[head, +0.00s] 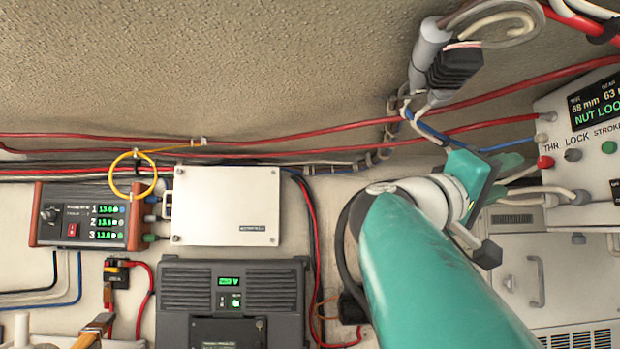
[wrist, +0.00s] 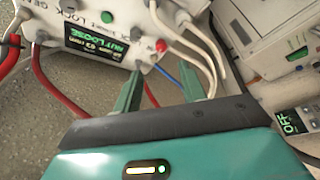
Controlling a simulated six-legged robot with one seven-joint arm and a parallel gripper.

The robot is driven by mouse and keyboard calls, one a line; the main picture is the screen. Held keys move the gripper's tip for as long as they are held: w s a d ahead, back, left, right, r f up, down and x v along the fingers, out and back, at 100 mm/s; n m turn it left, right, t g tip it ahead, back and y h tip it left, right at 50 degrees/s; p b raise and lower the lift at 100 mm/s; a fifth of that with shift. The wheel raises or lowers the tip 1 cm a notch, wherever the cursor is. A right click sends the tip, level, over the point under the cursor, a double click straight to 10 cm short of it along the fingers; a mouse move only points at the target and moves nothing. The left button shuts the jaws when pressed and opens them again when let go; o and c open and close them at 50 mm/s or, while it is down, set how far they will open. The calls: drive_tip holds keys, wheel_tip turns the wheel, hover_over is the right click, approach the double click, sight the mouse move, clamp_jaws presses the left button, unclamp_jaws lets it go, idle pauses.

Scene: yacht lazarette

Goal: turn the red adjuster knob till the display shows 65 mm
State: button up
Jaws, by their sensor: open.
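The white control box (head: 590,125) is at the right edge of the head view. Its display (head: 598,103) reads 68 mm, then 63 with the rest cut off, above green text starting "NUT LOO". The red knob (head: 545,161) sits on the box by the label "THR"; a grey knob (head: 572,155) by "LOCK" and a green knob (head: 608,147) are to its right. My gripper (head: 508,172) is below and left of the box. In the wrist view its open, empty fingers (wrist: 161,72) point toward the red knob (wrist: 161,46), apart from it. There the display (wrist: 95,40) reads "NUT LOOSE".
White cables (wrist: 195,45) and red and blue wires run close around my fingers. A white cabinet (head: 545,285) with handles is below the box. A grey charger unit (head: 235,320), a white flat box (head: 225,195) and a red-ended meter (head: 85,215) are on the left.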

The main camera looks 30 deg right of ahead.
sight(542, 162)
drive_tip(key=x, duration=1)
drive_tip(key=shift+w, duration=0.1)
drive_tip(key=shift+c, duration=0.4)
clamp_jaws()
drive_tip(key=shift+n, duration=0.4)
drive_tip(key=n+t+y, duration=0.1)
drive_tip(key=n+t, duration=0.1)
drive_tip(key=n, duration=0.2)
drive_tip(key=shift+r+n, duration=0.15)
drive_tip(key=shift+n, duration=0.25)
drive_tip(key=shift+r+n+y, duration=0.15)
drive_tip(key=shift+n+y, duration=0.75)
drive_tip(key=shift+n, duration=1.2)
